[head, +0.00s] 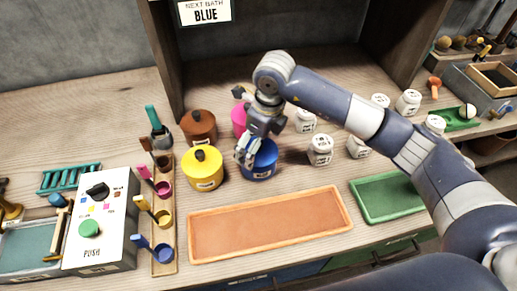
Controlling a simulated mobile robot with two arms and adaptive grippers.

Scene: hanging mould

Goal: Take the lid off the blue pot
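The blue pot (263,172) stands on the wooden bench behind the orange tray, with a pale label on its front. My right gripper (247,153) is at the upper left of the pot, reaching down from above. It hides part of the pot's top, so the lid's knob is not visible. I cannot tell whether the fingers touch the lid or are closed on anything. My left gripper is out of view.
A yellow pot (203,169), a brown pot (198,126) and a pink pot (239,119) stand close by. Several white jars (320,150) stand to the right. An orange tray (344,208) lies in front, with a ladle rack (162,258) at left.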

